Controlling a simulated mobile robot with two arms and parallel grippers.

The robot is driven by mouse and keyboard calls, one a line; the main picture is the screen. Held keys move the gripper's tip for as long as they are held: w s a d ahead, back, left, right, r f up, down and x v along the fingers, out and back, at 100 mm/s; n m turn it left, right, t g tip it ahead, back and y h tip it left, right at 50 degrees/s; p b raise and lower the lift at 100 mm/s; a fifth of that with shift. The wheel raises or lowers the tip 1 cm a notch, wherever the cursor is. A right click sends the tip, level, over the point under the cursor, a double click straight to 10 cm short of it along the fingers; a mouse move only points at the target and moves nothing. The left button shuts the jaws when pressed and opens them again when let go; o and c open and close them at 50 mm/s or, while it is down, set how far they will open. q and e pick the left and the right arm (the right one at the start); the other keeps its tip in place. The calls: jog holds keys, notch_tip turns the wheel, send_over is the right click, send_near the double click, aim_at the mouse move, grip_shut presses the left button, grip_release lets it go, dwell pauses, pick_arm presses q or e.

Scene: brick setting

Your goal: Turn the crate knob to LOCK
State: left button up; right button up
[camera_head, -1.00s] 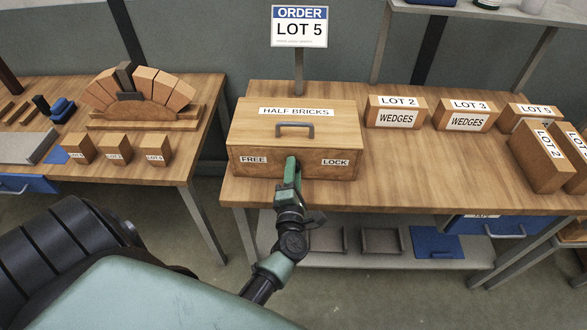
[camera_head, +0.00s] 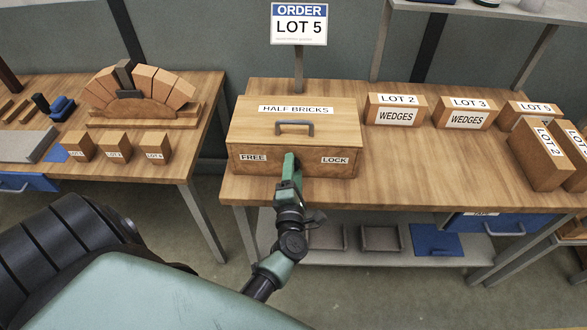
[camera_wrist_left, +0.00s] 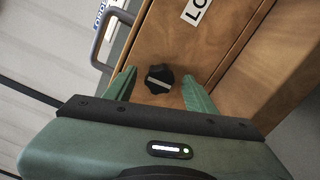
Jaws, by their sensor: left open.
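The wooden crate (camera_head: 293,132) labelled HALF BRICKS stands on the middle bench with its lid down. Its front carries a FREE label (camera_head: 254,157) at left and a LOCK label (camera_head: 335,160) at right. The black knob (camera_wrist_left: 159,79) with a pale bar across it shows in the left wrist view, on the crate's front. My left gripper (camera_wrist_left: 156,86) is open, with one finger on each side of the knob and gaps to both. In the head view my left gripper (camera_head: 290,165) hides the knob. My right gripper is not in view.
LOT 2 wedges (camera_head: 396,110) and LOT 3 wedges (camera_head: 464,114) stand right of the crate, with more bricks (camera_head: 540,155) farther right. The bench top (camera_head: 420,160) right of the crate is clear. An ORDER LOT 5 sign (camera_head: 299,25) stands behind.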

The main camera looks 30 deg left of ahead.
pick_arm(q)
jog(key=v, duration=0.7)
jog(key=shift+d, duration=0.15)
jog(key=shift+s, duration=0.15)
jog(key=s+d+f+m+g+h+b, duration=0.1)
jog(key=d+f+m+h, duration=0.35)
jog(key=f+m, duration=0.4)
jog(key=s+d+f+m+g+h+b, duration=0.1)
jog(key=s+d+f+m+h, duration=0.3)
jog(key=f, duration=0.8)
jog(key=s+d+f+m+g+h, duration=0.15)
jog(key=s+f+m, duration=0.25)
jog(key=f, duration=0.4)
jog(key=s+d+f+m+g, duration=0.2)
jog(key=s+f+m+g, duration=0.1)
jog(key=s+f+m, duration=0.3)
jog(key=s+a+f+m+g+b, duration=0.1)
jog(key=s+a+f+m+g, duration=0.2)
jog(key=s+f, duration=0.4)
jog(key=s+a+f+m+g+b, duration=0.1)
jog(key=s+a+f+m+g, duration=0.3)
jog(key=s, duration=1.1)
notch_tip(320, 180, down, 3)
jog(key=shift+s+a+r+m+g+y, duration=0.1)
jog(key=shift+s+a+m+g+y, duration=0.15)
jog(key=shift+m+g+y, duration=0.2)
